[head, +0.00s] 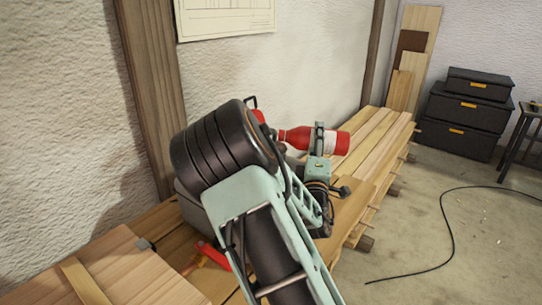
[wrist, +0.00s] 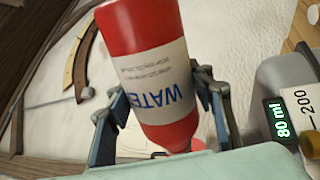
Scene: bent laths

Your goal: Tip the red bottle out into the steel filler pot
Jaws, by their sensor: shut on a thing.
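The red bottle (head: 298,137) has a white label band and lies nearly level in the head view, its broad base to the right and its narrow end to the left. My gripper (head: 319,138) is shut around its body, above the bench. In the wrist view the bottle (wrist: 145,30) shows between the two fingers of my gripper (wrist: 160,95), with "WATER" on its label and its narrowing end towards the picture's bottom. The steel filler pot cannot be made out for sure; my arm covers much of the middle of the head view.
A grey housing (wrist: 278,75) with an "80 ml" display and a "200" mark stands at the right of the wrist view. Wooden boards (head: 375,140) run along the wall. A red-handled tool (head: 212,255) lies by my arm. Black boxes (head: 465,110) are stacked at the back right.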

